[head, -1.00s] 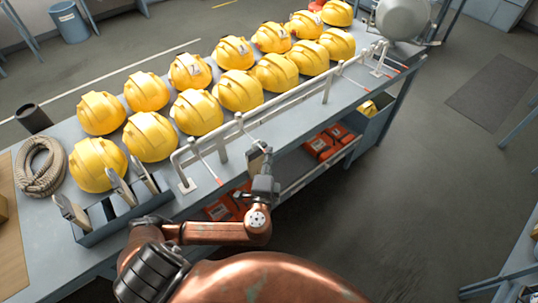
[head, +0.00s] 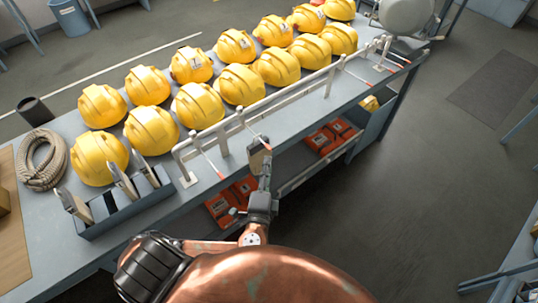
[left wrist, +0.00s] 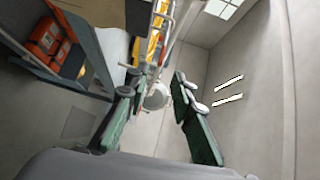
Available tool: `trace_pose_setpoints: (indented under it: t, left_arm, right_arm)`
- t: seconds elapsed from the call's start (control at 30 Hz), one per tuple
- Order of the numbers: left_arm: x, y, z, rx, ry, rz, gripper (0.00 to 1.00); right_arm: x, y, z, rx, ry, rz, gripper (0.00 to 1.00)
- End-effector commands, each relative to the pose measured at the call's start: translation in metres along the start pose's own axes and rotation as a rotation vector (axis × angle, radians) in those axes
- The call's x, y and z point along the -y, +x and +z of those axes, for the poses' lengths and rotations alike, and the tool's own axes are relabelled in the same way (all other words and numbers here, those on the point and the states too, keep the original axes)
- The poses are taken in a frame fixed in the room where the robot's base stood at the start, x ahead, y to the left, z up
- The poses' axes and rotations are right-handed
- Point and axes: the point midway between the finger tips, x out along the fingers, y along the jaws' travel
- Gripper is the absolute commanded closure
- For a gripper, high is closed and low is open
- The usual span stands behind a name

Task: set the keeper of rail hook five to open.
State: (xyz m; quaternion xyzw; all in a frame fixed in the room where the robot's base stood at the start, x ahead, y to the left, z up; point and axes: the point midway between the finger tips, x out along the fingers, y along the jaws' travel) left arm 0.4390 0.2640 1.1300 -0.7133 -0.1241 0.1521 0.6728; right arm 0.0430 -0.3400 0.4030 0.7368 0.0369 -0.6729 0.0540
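A pale metal rail (head: 288,95) runs along the front edge of the bench. It carries several thin hook rods with red tips, such as a rod (head: 211,164) near its left end. I cannot make out numbers on the hooks, so I cannot tell which is hook five, and the keepers are too small to read. My left gripper (head: 260,150) is in front of the rail, close to a red-tipped rod there; I cannot tell whether they touch. In the left wrist view its green-padded fingers (left wrist: 157,95) stand apart with nothing gripped, and the rail shows beyond them. My right gripper is out of view.
Yellow helmets (head: 198,105) fill the bench behind the rail. A grey divided tray (head: 125,215), a rope coil (head: 41,160) and a dark cup (head: 34,112) are at the left. Red-orange cases (head: 325,138) lie on the lower shelf.

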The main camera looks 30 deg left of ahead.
Motion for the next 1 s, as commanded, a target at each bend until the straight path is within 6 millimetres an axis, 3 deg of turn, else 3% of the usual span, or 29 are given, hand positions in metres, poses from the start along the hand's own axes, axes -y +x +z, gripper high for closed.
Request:
trace_pose_setpoints:
  t: [0.1,0.3,0.87,1.0]
  left_arm:
    - [-0.001,-0.021,0.000,0.001,-0.002,0.003,0.78]
    - [0.000,-0.038,0.001,0.002,0.000,0.001,0.78]
    - [0.001,-0.041,0.001,0.001,0.001,-0.001,0.78]
    - [-0.015,-0.034,-0.003,-0.001,0.017,0.020,0.78]
  right_arm:
    - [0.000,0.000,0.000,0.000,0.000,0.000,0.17]
    - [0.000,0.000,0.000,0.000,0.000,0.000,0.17]
    - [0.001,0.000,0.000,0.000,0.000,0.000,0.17]
    - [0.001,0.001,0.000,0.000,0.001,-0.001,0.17]
